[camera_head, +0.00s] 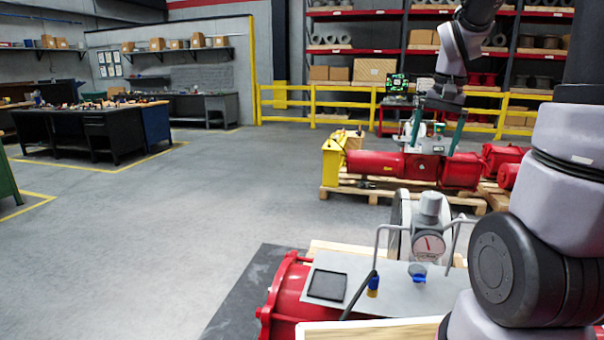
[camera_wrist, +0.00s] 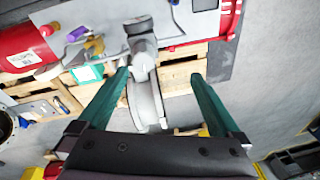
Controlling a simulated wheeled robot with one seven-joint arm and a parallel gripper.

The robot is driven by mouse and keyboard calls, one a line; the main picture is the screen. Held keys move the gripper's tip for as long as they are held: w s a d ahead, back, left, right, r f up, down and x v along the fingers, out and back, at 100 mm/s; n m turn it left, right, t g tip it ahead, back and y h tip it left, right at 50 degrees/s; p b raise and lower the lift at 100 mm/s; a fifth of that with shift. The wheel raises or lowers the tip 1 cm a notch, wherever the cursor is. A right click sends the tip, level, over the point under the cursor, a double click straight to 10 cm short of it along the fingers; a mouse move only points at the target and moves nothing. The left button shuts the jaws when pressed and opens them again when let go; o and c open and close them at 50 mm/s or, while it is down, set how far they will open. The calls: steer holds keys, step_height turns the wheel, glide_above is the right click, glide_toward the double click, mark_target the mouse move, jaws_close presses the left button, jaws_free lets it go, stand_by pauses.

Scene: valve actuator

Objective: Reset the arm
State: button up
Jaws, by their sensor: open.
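My gripper (camera_head: 431,150) hangs downward from my arm in the head view. It also shows in the wrist view (camera_wrist: 160,77), where its two green fingers are wide apart with nothing held between them. The near red valve actuator (camera_head: 284,300) carries a grey plate (camera_head: 340,265) with a round pressure gauge (camera_head: 428,246) and a blue knob (camera_head: 417,271). In the wrist view a grey rounded part (camera_wrist: 146,100) lies beyond and between the fingers. I cannot tell whether they touch it.
Another red actuator (camera_head: 375,164) lies on a wooden pallet (camera_head: 345,192) behind. Yellow railing (camera_head: 350,104) and stocked shelves stand at the back. A dark workbench (camera_head: 95,135) is at the left. The floor (camera_head: 210,200) between is clear.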

steer(key=s+a+r+n+t, duration=0.1)
steer(key=s+a+r+t, duration=0.1)
steer(key=s+a+r, duration=0.2)
steer(key=s+a+r+n+t+y, duration=0.1)
steer(key=s+a+r+t, duration=0.2)
steer(key=s, duration=0.8)
steer(key=shift+a+r+y, duration=0.3)
steer(key=shift+a+r, duration=0.6)
steer(key=shift+a, duration=0.05)
steer(key=shift+s, duration=0.1)
stand_by(2.0)
